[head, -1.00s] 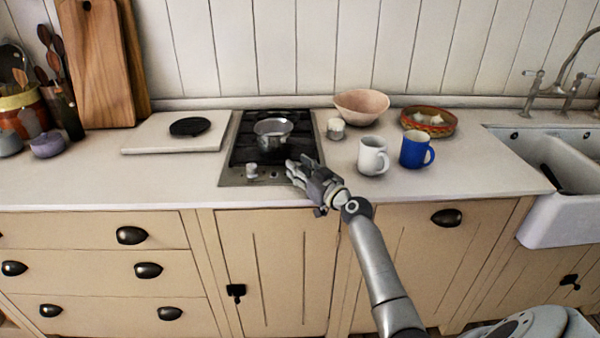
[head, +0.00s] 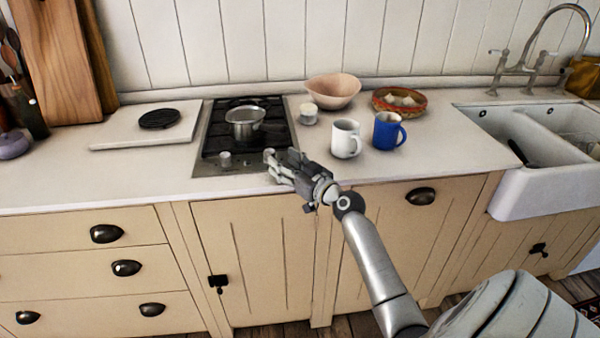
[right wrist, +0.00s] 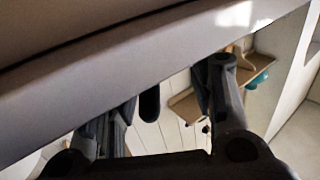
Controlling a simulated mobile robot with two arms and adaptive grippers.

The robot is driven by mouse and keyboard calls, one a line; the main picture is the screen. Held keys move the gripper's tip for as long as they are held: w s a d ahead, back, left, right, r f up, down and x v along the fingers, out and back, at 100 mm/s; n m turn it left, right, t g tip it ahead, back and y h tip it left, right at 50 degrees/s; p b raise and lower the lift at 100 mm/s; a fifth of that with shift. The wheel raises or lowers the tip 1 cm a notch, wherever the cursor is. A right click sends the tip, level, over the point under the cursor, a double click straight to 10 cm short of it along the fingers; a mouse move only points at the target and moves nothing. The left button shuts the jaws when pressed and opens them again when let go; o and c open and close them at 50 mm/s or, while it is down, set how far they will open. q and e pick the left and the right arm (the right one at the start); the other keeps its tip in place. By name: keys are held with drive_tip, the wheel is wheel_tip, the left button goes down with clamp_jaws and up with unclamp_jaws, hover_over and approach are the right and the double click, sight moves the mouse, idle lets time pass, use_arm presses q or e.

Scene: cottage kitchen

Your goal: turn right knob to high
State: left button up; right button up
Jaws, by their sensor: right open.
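The stove (head: 205,170) is set into the counter, with a pale knob (head: 225,159) showing on the left of its front strip. The right knob is not clear; my right gripper (head: 272,164) covers the right part of that strip. The gripper is open at the stove's front right corner, its fingers pointing left. In the right wrist view its two fingers (right wrist: 168,105) stand apart, with a dark rounded piece between them that I cannot identify. I cannot tell whether they touch a knob. My left gripper is out of view.
A metal pot (head: 242,126) stands on the stove. A white mug (head: 345,140), a blue mug (head: 386,131), a small white jar (head: 308,115) and a pink bowl (head: 333,91) stand to its right. Bare counter (head: 110,178) lies to the left.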

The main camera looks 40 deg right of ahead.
drive_tip(key=s, duration=0.7)
drive_tip(key=shift+w+r, duration=0.1)
